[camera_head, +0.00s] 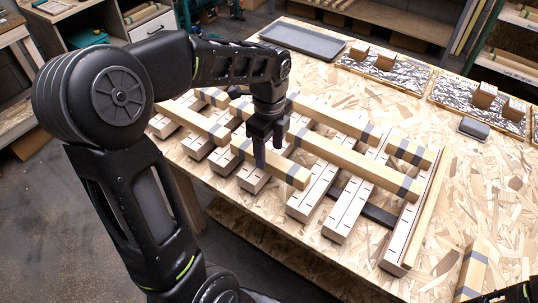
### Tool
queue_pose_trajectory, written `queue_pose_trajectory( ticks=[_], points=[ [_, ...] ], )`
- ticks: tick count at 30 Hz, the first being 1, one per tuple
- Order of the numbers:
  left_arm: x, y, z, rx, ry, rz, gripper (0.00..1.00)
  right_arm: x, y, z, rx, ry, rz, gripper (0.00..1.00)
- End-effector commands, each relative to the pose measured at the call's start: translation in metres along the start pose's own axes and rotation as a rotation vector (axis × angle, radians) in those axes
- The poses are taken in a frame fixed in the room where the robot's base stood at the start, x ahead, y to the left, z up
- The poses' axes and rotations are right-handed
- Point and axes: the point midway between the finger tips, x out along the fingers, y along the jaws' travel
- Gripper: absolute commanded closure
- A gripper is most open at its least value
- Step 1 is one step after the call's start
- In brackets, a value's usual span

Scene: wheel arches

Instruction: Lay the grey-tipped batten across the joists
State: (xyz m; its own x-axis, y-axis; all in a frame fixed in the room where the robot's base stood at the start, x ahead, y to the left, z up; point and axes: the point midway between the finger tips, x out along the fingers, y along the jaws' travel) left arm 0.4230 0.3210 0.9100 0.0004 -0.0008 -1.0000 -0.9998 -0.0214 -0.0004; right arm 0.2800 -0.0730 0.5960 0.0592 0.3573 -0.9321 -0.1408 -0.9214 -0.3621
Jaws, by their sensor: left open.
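Several pale joists (349,207) lie side by side on the board-topped table. Wooden battens with grey bands near their ends lie across them: a long one (345,156) in the middle, a short one (289,170) nearer the front, one (195,122) at the left and one (335,116) behind. Another grey-banded piece (474,268) sits apart at the right front. My left gripper (269,146) points down, open, at the short front batten; its fingers appear to be on either side of it. Whether they touch it is hidden.
A grey tray (303,40) lies at the back left of the table (480,190). Foil-like mats (404,75) with wooden blocks (484,95) line the back edge. A small grey box (473,129) sits at the right. Bare board is free right of the joists.

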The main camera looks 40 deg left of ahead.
Motion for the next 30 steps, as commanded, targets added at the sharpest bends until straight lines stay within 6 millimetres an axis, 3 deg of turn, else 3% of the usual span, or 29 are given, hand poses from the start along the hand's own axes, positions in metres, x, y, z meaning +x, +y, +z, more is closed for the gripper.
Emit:
queue_pose_trajectory(
  ticks=[6, 13, 30],
  points=[
    [-0.048, -0.001, 0.0, 0.0, -0.001, -0.005, 0.42, -0.001, 0.0, 0.0, 0.0, 0.0, 0.0, 0.42],
    [-0.084, 0.0, 0.0, -0.001, 0.0, -0.002, 0.42, -0.002, -0.001, 0.0, 0.0, 0.0, 0.0, 0.42],
    [-0.091, 0.0, 0.0, 0.0, 0.0, 0.001, 0.42, -0.002, -0.001, 0.0, 0.0, 0.0, 0.0, 0.42]
  ],
)
